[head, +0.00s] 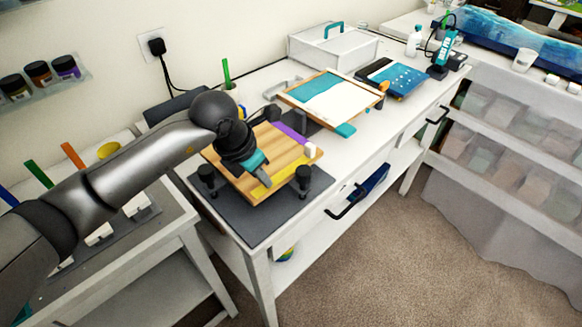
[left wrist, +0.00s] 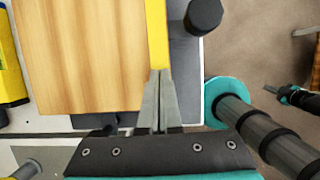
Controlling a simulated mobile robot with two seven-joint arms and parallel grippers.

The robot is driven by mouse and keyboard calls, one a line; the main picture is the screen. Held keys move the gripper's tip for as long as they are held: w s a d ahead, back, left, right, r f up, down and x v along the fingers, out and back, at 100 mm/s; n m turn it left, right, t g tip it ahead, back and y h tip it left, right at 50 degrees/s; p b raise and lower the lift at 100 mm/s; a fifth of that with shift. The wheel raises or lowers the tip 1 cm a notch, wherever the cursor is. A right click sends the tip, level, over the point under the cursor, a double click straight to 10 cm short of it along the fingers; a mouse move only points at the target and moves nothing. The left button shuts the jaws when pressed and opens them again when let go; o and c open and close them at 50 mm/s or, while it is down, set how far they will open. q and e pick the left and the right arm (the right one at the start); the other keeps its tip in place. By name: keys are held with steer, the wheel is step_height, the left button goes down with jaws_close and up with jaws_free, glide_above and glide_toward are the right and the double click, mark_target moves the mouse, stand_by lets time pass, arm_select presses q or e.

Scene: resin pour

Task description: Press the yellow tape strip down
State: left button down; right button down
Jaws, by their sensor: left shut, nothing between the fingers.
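The yellow tape strip (head: 283,181) lies along the front edge of a wooden board (head: 224,166) on the table. It also shows in the left wrist view (left wrist: 156,35), running straight away from the fingertips along the board's right edge. My left gripper (head: 266,181) points down over the near part of the strip. In the left wrist view its fingers (left wrist: 158,75) are together and empty, with the tips at the strip's near end. The gripper hides that end, and I cannot tell whether the tips touch it.
The board is raised over a dark mat (head: 258,227), with black knobs (head: 304,174) beside it. A framed panel (head: 332,100) stands beyond. Carpeted floor is open at the right.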

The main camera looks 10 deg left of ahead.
mark_target(299, 164)
arm_select(q)
steer(key=shift+w+d+f, duration=0.2)
steer(key=shift+w+d, duration=0.15)
steer(key=shift+w+d+b, duration=0.35)
steer(key=shift+b, duration=0.1)
steer(key=shift+w+d, duration=0.35)
steer(key=shift+w, duration=0.1)
steer(key=shift+w, duration=0.1)
steer(key=shift+w+d+r+b, duration=0.1)
steer(key=shift+w+d+b, duration=0.55)
steer(key=shift+w, duration=0.1)
steer(key=shift+w, duration=0.1)
steer(key=shift+w+d+b, duration=1.2)
steer(key=shift+w+d, duration=0.05)
steer(key=shift+w, duration=0.25)
